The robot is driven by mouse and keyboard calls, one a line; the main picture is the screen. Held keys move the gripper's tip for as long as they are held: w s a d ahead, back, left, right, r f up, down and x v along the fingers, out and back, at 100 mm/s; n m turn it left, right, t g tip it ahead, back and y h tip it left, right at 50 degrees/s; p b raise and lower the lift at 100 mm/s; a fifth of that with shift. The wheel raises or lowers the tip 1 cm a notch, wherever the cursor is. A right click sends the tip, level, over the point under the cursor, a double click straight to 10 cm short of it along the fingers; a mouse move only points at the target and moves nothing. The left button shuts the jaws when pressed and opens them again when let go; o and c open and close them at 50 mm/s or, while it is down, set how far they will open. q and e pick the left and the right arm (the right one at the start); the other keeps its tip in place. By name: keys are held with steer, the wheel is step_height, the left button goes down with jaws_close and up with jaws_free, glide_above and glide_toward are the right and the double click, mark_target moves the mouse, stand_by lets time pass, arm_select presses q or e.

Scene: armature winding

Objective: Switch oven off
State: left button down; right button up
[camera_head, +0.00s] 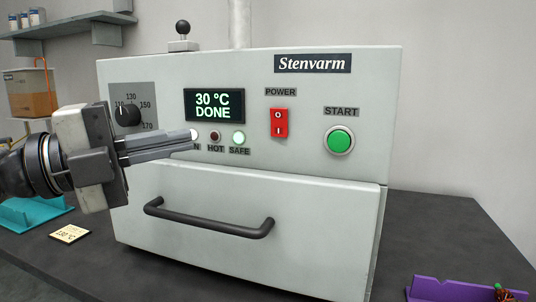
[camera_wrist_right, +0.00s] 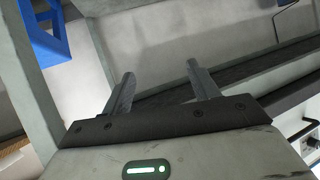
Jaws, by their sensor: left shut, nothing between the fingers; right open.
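The oven (camera_head: 235,180) is a pale grey box on the dark table, with its drawer front closed. Its display (camera_head: 213,106) reads 30 °C DONE. The red power switch (camera_head: 279,123), marked O and I, sits right of the display. The green START button (camera_head: 340,141) is further right. The SAFE lamp (camera_head: 239,138) is lit and the HOT lamp (camera_head: 215,136) is dark red. My left gripper (camera_head: 193,136) is shut and empty, in front of the panel below the display, covering part of the lamp label at left. My right gripper (camera_wrist_right: 161,88) is open and empty in the right wrist view.
The dial (camera_head: 128,115) is behind the left gripper. A drawer handle (camera_head: 210,222) juts out below it. A teal holder (camera_head: 35,214) and a 130 °C card (camera_head: 70,234) lie at left. A purple holder (camera_head: 455,289) is at front right. The table right of the oven is clear.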

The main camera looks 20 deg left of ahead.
arm_select(q)
steer(key=shift+s+d+r, duration=0.15)
steer(key=shift+s, duration=0.15)
arm_select(e)
steer(key=shift+s, duration=0.1)
arm_select(q)
steer(key=p, duration=0.8)
glide_toward(285, 115)
steer(key=d, duration=0.3)
steer(key=w, duration=0.1)
steer(key=w+p, duration=0.1)
steer(key=w+d, duration=0.1)
steer(key=shift+r, duration=0.25)
steer(key=shift+w+f+p, duration=0.1)
steer(key=shift+w+p, duration=0.2)
steer(key=shift+w, duration=0.2)
arm_select(e)
steer(key=shift+s+d+r+g+h, duration=0.1)
steer(key=shift+d+r+g+h, duration=0.15)
steer(key=shift+r, duration=0.6)
steer(key=shift+s+d+r+g+h, duration=0.15)
steer(key=shift+d+r, duration=0.1)
steer(key=shift+r, duration=0.55)
steer(key=shift+w, duration=0.1)
